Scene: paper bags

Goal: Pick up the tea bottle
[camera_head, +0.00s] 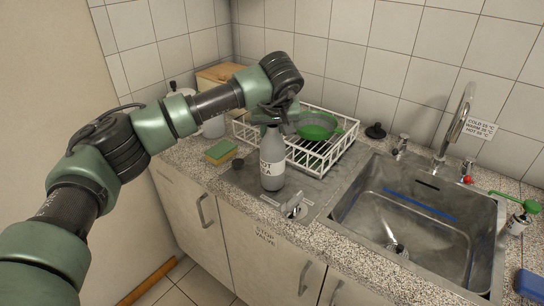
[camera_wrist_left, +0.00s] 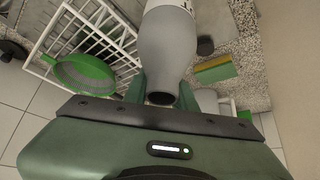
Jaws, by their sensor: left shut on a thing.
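The tea bottle (camera_head: 272,168) is grey with a white label reading partly "HOT" and "EA". It is upright over the metal drainboard in front of the dish rack; I cannot tell whether its base touches the surface. My left gripper (camera_head: 272,117) comes from above and is shut on the bottle's neck. In the left wrist view the bottle (camera_wrist_left: 168,48) reaches between the fingers of the left gripper (camera_wrist_left: 160,94), its top end near the palm. My right gripper is in neither view.
A white wire dish rack (camera_head: 300,160) with a green colander (camera_head: 316,126) stands right behind the bottle. A yellow-green sponge (camera_head: 220,151) and a small dark round thing (camera_head: 238,163) lie to the left. A metal tap-like piece (camera_head: 293,207) is in front; the sink (camera_head: 420,220) is right.

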